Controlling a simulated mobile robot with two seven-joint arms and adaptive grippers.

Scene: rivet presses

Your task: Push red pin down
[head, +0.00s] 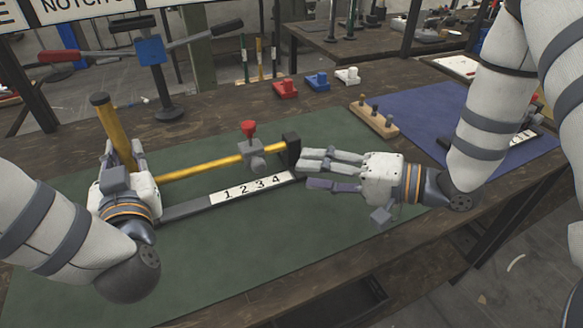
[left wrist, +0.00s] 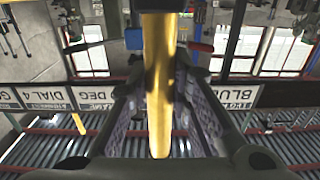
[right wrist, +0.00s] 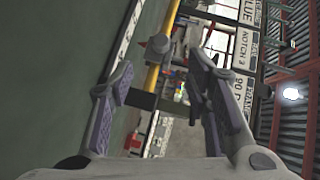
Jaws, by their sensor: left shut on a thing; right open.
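The red pin (head: 248,130) stands upright on top of a grey sliding block (head: 252,157) on a yellow horizontal bar (head: 200,165). The block sits near the bar's right end, beside a black end post (head: 291,148). A white strip numbered 1 to 4 (head: 250,188) runs in front of the bar. My left gripper (head: 124,160) is shut on the upright yellow lever (head: 108,122), which also fills the middle of the left wrist view (left wrist: 159,90). My right gripper (head: 318,170) is open and empty, right of the end post, fingers pointing left.
Red (head: 286,89), blue (head: 317,81) and white (head: 348,76) blocks stand at the back. A wooden peg holder (head: 374,118) sits at right, near a blue mat (head: 430,110). A blue-hubbed lever stand (head: 151,50) rises back left. The green mat's front (head: 260,260) is clear.

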